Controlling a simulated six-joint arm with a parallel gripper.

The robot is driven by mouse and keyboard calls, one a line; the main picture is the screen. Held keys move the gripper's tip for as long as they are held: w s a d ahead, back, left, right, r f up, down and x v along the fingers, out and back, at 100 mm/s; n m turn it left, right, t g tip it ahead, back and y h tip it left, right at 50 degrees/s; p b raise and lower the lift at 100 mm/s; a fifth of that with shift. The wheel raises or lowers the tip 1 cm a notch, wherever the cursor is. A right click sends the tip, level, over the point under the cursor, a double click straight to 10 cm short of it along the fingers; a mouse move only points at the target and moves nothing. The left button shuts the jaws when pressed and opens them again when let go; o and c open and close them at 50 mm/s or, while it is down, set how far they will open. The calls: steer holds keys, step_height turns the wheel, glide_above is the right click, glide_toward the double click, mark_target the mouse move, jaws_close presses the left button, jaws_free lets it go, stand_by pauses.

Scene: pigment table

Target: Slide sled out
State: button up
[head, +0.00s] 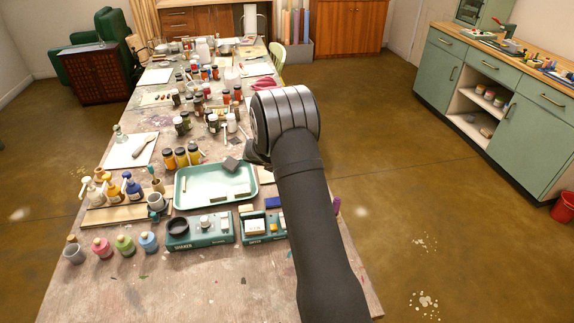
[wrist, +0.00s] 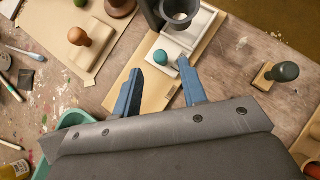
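In the wrist view, what looks like the sled is a small pale plate (wrist: 176,51) with a round teal knob (wrist: 160,57). It lies at the foot of a white stand holding a dark grey cup (wrist: 180,19), on a tan board. My gripper (wrist: 157,66) has two blue fingers, spread apart and empty. The teal knob is just ahead of the fingertips and between them in the picture; I see no contact. In the head view my arm hides the gripper and the sled.
A wooden-handled stamp (wrist: 79,37) is left of the fingers and a dark green-knobbed one (wrist: 284,72) is right. The head view shows a green tray (head: 186,194), a shaker (head: 182,240) and several bottles on the table left of my arm.

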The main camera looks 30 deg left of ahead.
steer(key=shift+x, duration=1.65)
jaws_close()
